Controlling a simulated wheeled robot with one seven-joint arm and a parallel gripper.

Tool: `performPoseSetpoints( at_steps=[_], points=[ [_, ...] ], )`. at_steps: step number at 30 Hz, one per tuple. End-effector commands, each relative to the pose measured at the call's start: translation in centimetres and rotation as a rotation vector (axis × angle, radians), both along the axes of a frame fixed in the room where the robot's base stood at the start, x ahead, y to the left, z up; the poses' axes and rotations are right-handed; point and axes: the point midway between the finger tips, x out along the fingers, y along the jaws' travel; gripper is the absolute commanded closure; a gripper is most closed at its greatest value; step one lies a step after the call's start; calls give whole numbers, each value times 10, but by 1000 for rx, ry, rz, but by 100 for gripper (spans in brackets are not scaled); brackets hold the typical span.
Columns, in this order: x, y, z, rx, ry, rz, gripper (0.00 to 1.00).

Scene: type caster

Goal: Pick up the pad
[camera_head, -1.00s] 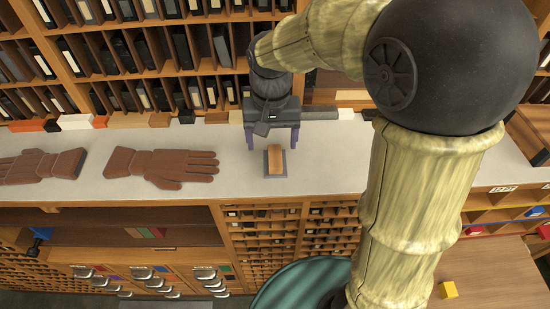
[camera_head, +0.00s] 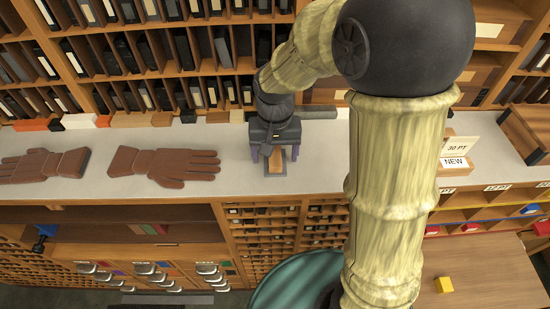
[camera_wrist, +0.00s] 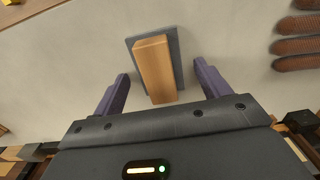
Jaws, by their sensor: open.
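The pad appears as a small tan block on a flat grey base (camera_wrist: 174,38); its wooden top (camera_wrist: 155,68) shows clearly in the wrist view. In the head view the pad (camera_head: 276,168) lies on the pale counter, partly hidden by my gripper. My gripper (camera_head: 275,153) is open, with its purple fingers pointing down at the pad. In the wrist view my gripper (camera_wrist: 160,88) has one finger on each side of the pad's near end, with gaps between. Nothing is held.
Brown gloves (camera_head: 165,165) lie on the counter (camera_head: 230,180) left of the pad. A row of small blocks (camera_head: 130,119) lines the back edge below the shelves. The counter just around the pad is clear.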

Motion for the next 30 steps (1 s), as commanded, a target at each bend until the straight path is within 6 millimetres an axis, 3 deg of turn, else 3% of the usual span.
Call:
performPoseSetpoints(
  at_steps=[7,15,24,30],
  points=[
    [0,0,0,0,0,0,25],
    [0,0,0,0,0,0,74],
    [0,0,2,1,-2,0,74],
    [1,1,23,3,-6,0,74]
  ],
)
